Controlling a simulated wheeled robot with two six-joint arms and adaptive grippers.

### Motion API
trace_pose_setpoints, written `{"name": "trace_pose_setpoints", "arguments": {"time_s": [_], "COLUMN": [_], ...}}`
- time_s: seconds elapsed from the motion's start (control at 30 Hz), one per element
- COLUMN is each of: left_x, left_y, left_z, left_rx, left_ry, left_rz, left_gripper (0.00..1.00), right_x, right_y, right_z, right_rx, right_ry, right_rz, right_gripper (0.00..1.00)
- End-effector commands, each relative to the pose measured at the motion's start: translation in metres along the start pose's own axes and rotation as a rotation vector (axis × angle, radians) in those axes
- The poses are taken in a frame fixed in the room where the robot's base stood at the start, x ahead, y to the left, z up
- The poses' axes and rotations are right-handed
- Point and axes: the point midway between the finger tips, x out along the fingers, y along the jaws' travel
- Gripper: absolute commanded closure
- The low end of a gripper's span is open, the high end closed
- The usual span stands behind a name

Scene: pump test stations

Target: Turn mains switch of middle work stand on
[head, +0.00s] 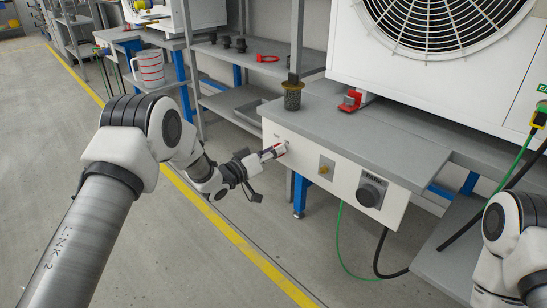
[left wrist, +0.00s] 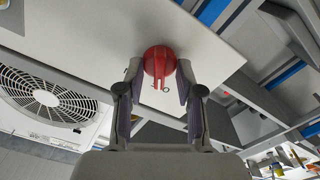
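The stand (head: 362,132) in the middle has a white front panel (head: 305,160). A red knob at the panel's left end is mostly hidden by my left gripper in the head view. In the left wrist view the round red knob (left wrist: 158,60) sits on the white panel (left wrist: 100,22), with a raised grip pointing towards the camera. My left gripper (head: 272,153) is at the knob. Its fingers (left wrist: 159,72) are apart, one on each side of the knob; whether they touch it I cannot tell. My right gripper is out of view.
The panel also carries a yellow-plated button (head: 326,168) and a large black dial (head: 371,191). A big fan unit (head: 440,50) stands on the stand, beside a red clamp-like part (head: 350,100) and a dark cylinder (head: 292,96). Cables hang below. The floor at left is clear.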

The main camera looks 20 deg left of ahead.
Motion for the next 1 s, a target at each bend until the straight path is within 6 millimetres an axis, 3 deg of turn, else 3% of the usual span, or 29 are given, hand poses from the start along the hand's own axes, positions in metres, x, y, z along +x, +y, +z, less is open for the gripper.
{"name": "trace_pose_setpoints", "arguments": {"time_s": [0.2, 0.23, 0.33, 0.77, 1.0], "left_x": [0.002, 0.002, 0.002, 0.002, 0.002], "left_y": [0.000, 0.000, 0.000, 0.001, 0.002], "left_z": [-0.001, -0.001, -0.001, -0.001, -0.002], "left_rx": [-0.001, -0.001, -0.001, 0.021, 0.120], "left_ry": [0.000, 0.000, 0.000, 0.000, -0.001], "left_rz": [0.000, 0.000, 0.000, -0.001, -0.001], "left_gripper": [0.64, 0.67, 1.00, 1.00, 1.00], "right_x": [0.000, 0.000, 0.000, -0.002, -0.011], "right_y": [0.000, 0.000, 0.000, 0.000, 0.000], "right_z": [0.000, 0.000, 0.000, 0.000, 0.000], "right_rx": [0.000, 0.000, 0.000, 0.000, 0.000], "right_ry": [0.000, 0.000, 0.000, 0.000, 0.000], "right_rz": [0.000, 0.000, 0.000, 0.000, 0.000], "right_gripper": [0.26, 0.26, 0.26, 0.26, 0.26]}}
